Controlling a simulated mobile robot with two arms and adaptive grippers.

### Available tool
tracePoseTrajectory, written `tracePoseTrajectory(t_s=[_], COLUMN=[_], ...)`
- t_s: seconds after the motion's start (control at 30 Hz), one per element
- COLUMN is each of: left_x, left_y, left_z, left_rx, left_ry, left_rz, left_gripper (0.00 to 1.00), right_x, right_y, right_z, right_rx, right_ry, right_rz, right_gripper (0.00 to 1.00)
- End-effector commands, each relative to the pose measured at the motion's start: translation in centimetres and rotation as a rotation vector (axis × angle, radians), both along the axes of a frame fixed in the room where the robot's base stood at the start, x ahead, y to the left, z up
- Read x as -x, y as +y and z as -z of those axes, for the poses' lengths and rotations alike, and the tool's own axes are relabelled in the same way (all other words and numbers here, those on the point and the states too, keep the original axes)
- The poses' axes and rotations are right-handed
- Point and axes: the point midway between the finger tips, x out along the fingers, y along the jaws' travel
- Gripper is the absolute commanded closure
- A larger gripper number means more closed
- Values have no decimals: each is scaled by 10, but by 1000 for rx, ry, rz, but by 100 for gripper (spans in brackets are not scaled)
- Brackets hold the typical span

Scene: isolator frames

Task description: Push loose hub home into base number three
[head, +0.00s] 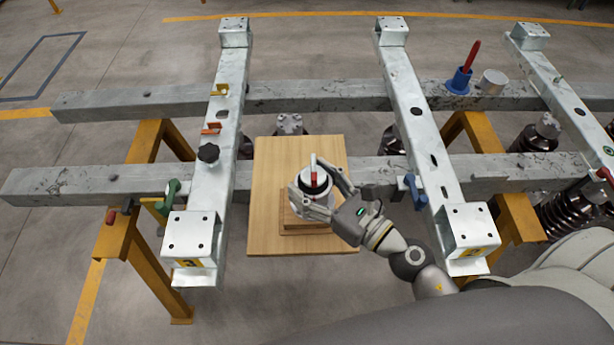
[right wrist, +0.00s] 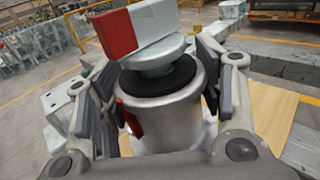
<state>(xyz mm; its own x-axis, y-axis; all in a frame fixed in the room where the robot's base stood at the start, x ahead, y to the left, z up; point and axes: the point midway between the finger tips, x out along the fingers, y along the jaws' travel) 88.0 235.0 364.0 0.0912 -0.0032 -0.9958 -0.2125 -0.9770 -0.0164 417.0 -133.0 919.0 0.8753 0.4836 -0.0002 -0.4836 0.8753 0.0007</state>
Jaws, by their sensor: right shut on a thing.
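A silver cylindrical hub (head: 314,182) with a black ring and a red-and-white lever on top stands upright above a stepped wooden block (head: 300,225). In the right wrist view the hub (right wrist: 165,110) fills the middle, with a small red tab on its side. My right gripper (head: 322,188) is shut on the hub, with fingers on both sides of it. The hub's underside is hidden, so I cannot tell whether it is fully seated. I cannot make out which base is number three. My left gripper is not in view.
A wooden board (head: 270,160) lies between two galvanised cross beams (head: 225,130) (head: 408,110). Yellow trestles (head: 150,270) carry the long rails. A blue cup with a red handle (head: 460,82) and a grey cylinder (head: 492,82) stand on the back rail. Green (head: 172,195) and blue (head: 416,192) clamps stick out nearby.

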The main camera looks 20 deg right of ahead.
Motion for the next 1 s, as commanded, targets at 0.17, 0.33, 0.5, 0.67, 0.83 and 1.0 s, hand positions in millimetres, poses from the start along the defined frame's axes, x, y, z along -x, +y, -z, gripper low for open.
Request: tracePoseTrajectory(t_s=[0.17,0.33,0.5,0.67,0.83,1.0], left_x=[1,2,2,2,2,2], left_y=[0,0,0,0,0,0], left_z=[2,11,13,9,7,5], left_rx=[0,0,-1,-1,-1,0], left_ry=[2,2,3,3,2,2], left_rz=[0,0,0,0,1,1], left_gripper=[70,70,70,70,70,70], right_x=[33,60,79,88,94,91], right_y=[-1,-2,-3,-3,-3,-4], right_z=[-23,-33,-45,-49,-52,-49], right_rx=[-3,-3,-5,-3,-4,-3], right_ry=[-4,-4,-2,-3,-5,-6], right_rz=[0,0,1,-1,-1,-2], right_gripper=[100,100,100,100,100,100])
